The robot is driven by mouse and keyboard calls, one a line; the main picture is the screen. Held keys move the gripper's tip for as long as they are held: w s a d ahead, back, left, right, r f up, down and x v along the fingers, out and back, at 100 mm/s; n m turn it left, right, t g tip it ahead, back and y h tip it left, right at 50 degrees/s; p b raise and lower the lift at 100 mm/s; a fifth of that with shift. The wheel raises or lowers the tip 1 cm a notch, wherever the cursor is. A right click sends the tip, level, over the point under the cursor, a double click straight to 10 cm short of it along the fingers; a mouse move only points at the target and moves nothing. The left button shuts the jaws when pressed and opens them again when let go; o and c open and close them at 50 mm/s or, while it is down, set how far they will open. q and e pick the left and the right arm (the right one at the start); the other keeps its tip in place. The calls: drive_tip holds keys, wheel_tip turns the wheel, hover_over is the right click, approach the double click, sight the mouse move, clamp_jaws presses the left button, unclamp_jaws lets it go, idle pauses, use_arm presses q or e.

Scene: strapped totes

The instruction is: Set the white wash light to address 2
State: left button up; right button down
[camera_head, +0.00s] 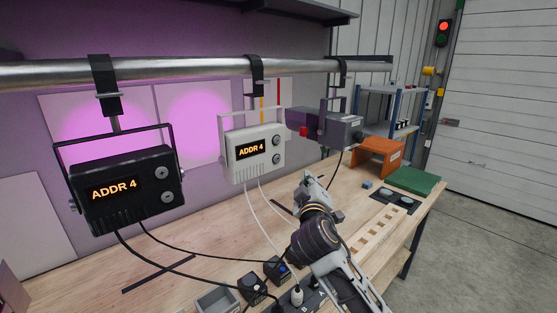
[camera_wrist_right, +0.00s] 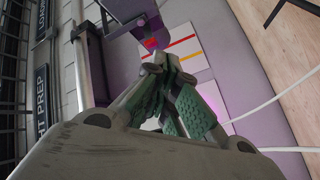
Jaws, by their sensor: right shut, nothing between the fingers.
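The white wash light (camera_head: 253,151) hangs from the metal pipe in the middle of the head view. Its display reads ADDR 4, and two round buttons sit one above the other at the right of its face. My right gripper (camera_head: 308,181) is below and to the right of the white light, apart from it. In the right wrist view the gripper's green-padded fingers (camera_wrist_right: 180,105) are closed together with nothing between them. My left gripper is not in view.
A black wash light (camera_head: 122,190) at left also reads ADDR 4. A grey fixture (camera_head: 335,128) hangs right of the white light. Cables run down to plugs and a power strip on the wooden bench (camera_head: 190,255).

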drive_tip(key=shift+a+r, duration=0.2)
drive_tip(key=shift+r, duration=0.4)
drive_tip(key=shift+w, duration=0.15)
drive_tip(key=w+a+b, duration=0.1)
drive_tip(key=w+a, duration=0.5)
idle(0.6)
drive_tip(key=shift+w+a+b, duration=0.35)
drive_tip(key=shift+w+a, duration=0.2)
drive_tip(key=shift+a, duration=0.1)
idle(2.6)
drive_tip(key=shift+s+d, duration=0.1)
idle(0.4)
drive_tip(key=shift+s+d, duration=0.45)
idle(0.3)
drive_tip(key=shift+s+d+p, duration=0.6)
drive_tip(key=shift+s+d, duration=1.2)
